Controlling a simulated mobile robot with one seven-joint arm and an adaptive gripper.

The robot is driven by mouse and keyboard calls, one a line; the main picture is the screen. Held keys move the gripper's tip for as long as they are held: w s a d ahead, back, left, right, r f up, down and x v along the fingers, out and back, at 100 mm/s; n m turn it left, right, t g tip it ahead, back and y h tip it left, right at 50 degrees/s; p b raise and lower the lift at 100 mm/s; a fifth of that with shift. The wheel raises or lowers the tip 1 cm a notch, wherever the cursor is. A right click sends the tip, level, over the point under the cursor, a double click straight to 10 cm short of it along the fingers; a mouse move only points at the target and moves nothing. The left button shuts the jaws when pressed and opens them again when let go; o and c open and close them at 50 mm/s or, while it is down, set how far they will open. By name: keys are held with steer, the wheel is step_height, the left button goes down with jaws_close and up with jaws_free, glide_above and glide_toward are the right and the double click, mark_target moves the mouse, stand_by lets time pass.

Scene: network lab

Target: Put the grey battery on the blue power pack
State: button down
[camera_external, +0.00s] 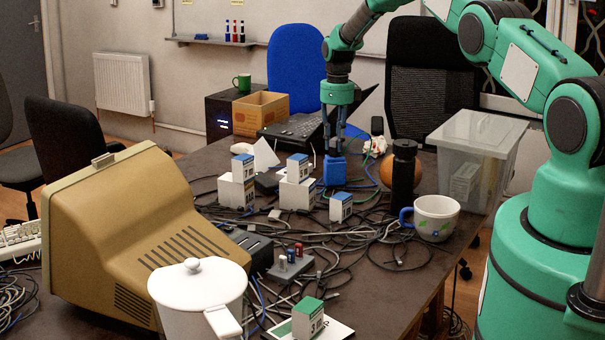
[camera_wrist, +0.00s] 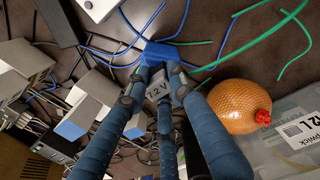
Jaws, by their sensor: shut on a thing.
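My gripper (camera_external: 335,145) points straight down over the table, just above the blue power pack (camera_external: 334,172). In the wrist view, my gripper (camera_wrist: 158,72) is shut on the grey battery (camera_wrist: 158,90), marked 7.2 V, with a finger on each side. The blue power pack (camera_wrist: 164,54) shows just beyond the battery and fingertips, partly covered by them. I cannot tell whether the battery touches the pack. In the external view I cannot make out the battery between the fingers.
White boxes with blue-labelled cubes (camera_external: 298,168) stand close on the left. A black bottle (camera_external: 404,172), an orange ball (camera_external: 386,170), a mug (camera_external: 435,217) and a clear bin (camera_external: 477,148) stand on the right. Cables (camera_external: 370,225) cover much of the table.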

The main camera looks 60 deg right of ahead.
mark_target(336, 138)
steer(key=shift+f, duration=0.15)
steer(key=c, duration=1.5)
jaws_free()
step_height(336, 138, up, 12)
steer(key=shift+d+r, duration=0.15)
